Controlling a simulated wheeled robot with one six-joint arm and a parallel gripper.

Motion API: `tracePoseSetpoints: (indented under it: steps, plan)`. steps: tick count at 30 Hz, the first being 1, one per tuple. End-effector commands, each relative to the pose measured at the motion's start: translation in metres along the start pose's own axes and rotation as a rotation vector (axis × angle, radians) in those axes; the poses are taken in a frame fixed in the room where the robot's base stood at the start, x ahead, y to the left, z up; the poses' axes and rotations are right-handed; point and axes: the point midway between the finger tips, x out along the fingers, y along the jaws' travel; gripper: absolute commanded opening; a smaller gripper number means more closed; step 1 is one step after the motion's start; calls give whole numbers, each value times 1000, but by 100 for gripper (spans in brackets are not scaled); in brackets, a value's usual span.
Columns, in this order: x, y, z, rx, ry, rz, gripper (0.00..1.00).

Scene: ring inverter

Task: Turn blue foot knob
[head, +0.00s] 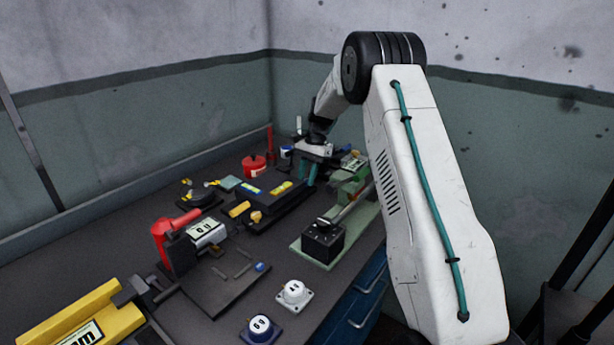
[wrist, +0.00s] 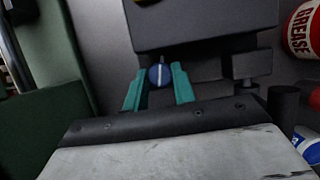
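A round blue knob (wrist: 159,76) with a white line across it shows in the wrist view, at the edge of a dark block (wrist: 205,22). My gripper (wrist: 159,72) has two teal fingers, one on each side of the knob, with a space between them. I cannot tell whether the fingertips touch the knob or stay just short of it. In the head view my gripper (head: 311,172) points down at the far end of the bench, beside the dark block, and the knob there is hidden.
A red grease can (wrist: 303,30) stands to the right in the wrist view. A green-based vise-like device (head: 350,190) and a black box (head: 323,241) are close to my arm. Two round dials (head: 294,293) sit at the bench's near edge.

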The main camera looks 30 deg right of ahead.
Motion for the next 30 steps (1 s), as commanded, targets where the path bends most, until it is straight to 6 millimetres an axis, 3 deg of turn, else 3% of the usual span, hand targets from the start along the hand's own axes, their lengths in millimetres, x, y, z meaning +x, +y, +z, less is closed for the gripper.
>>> tracePoseSetpoints:
  steps: [5,15,25,26,27,28,30]
  plan:
    - [0,0,0,-15,1,6,3]
    - [0,-3,0,-339,0,141,4]
    - [0,-2,0,-367,-1,153,4]
    - [0,-2,0,-367,-1,153,32]
    - [0,-2,0,-367,-1,152,43]
    - [0,-2,0,-366,-1,152,48]
    - [0,-2,0,-366,-1,152,48]
